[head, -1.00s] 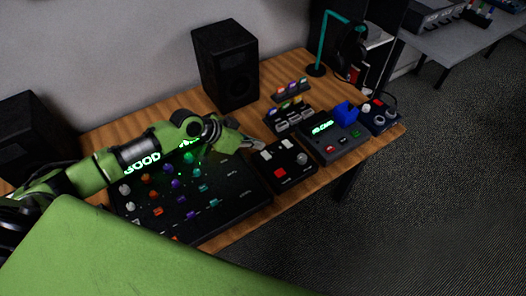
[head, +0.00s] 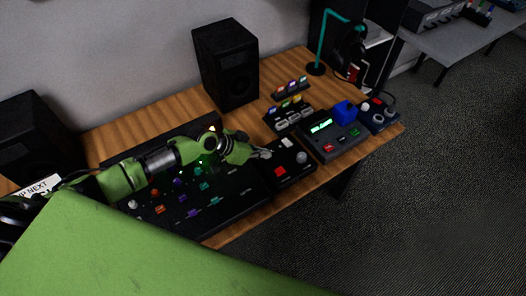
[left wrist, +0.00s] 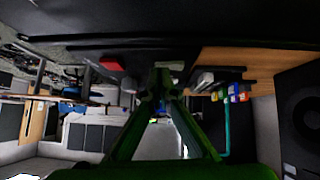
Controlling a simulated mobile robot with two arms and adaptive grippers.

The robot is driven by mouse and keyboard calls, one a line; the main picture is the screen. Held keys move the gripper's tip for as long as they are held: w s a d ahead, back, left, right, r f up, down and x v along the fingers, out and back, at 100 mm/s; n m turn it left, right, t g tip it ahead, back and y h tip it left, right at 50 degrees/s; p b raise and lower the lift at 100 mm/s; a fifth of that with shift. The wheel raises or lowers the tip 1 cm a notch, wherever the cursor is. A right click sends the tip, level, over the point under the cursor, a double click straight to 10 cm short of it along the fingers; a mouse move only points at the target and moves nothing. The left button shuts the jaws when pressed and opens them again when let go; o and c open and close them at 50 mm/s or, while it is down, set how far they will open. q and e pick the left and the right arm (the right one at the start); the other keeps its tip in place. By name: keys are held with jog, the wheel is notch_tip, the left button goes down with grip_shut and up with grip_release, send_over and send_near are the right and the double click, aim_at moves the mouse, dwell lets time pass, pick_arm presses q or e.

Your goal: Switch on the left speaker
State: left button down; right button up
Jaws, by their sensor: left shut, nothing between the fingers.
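The left speaker (head: 28,135) is a black box at the left edge of the head view, behind my left arm. A second black speaker (head: 227,68) stands at the back of the table. A small black control box (head: 297,174) carries a red button (head: 280,171), a pale switch (head: 287,143) and a grey knob (head: 302,157). My left gripper (head: 264,154) is shut and empty at this box's back left corner, over its other pale switch. Contact cannot be told. In the left wrist view the fingertips (left wrist: 163,82) are together, close to a pale switch (left wrist: 170,65).
A large black mixer (head: 235,193) lies under my left arm. Right of the control box are a console with a green display (head: 320,127), a blue block (head: 345,112) and a small red-button box (head: 378,114). A teal headphone stand (head: 321,45) is at the back.

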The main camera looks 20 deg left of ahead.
pick_arm(q)
jog(key=shift+s+f, duration=0.1)
jog(key=shift+a, duration=0.1)
jog(key=shift+w+a+b, duration=0.5)
jog(key=shift+b, duration=0.25)
jog(key=shift+r, duration=0.2)
jog(key=shift+r, duration=0.15)
